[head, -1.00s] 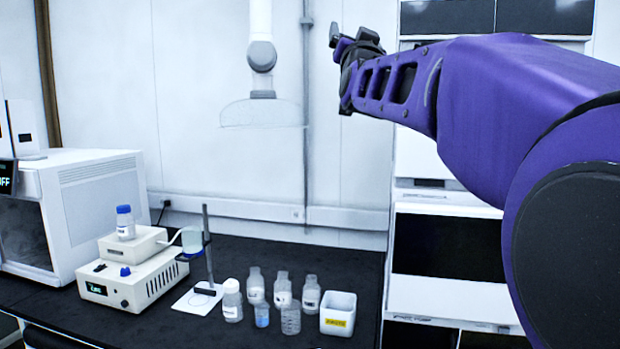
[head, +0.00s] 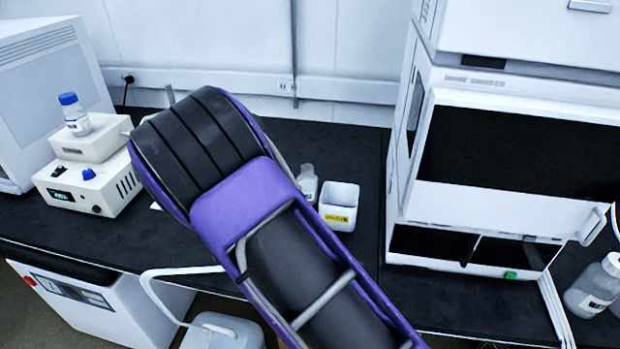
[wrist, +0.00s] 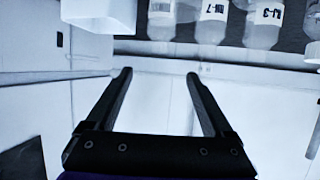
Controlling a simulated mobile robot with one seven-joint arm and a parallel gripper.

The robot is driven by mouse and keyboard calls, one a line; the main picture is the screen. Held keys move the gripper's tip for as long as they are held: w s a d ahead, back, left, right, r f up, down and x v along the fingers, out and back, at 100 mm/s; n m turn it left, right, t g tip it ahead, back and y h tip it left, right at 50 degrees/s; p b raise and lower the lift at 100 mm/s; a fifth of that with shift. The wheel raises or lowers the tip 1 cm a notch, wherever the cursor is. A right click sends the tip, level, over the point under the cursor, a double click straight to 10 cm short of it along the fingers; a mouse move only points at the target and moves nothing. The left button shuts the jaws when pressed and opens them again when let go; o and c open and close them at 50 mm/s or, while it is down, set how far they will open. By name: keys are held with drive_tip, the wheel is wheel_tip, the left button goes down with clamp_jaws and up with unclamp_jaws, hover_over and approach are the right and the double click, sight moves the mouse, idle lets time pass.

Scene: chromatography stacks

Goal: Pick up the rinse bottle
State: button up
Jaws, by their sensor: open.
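My gripper (wrist: 158,75) is open and empty in the wrist view, its two dark fingers well apart. In that view several labelled clear bottles stand in a row beyond the fingertips, cut off by the top edge: a left one (wrist: 161,28), a middle one (wrist: 211,30) and a right one (wrist: 263,33). I cannot tell which is the rinse bottle. None is between the fingers. In the head view my arm hides most of the bottle group and my gripper; one clear bottle (head: 308,184) shows right of the arm.
A white box with a yellow label (head: 338,215) stands beside that bottle; a white container (wrist: 98,14) shows at the wrist view's top left. A white instrument (head: 92,190) is left, a tall instrument stack (head: 500,225) right. The black bench (head: 362,160) is clear between box and stack.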

sight(305, 172)
drive_tip(key=x, duration=1.6)
drive_tip(key=shift+w+d+r, duration=0.15)
drive_tip(key=shift+w+d, duration=0.05)
drive_tip(key=shift+w, duration=0.05)
clamp_jaws()
drive_tip(key=shift+r, duration=0.1)
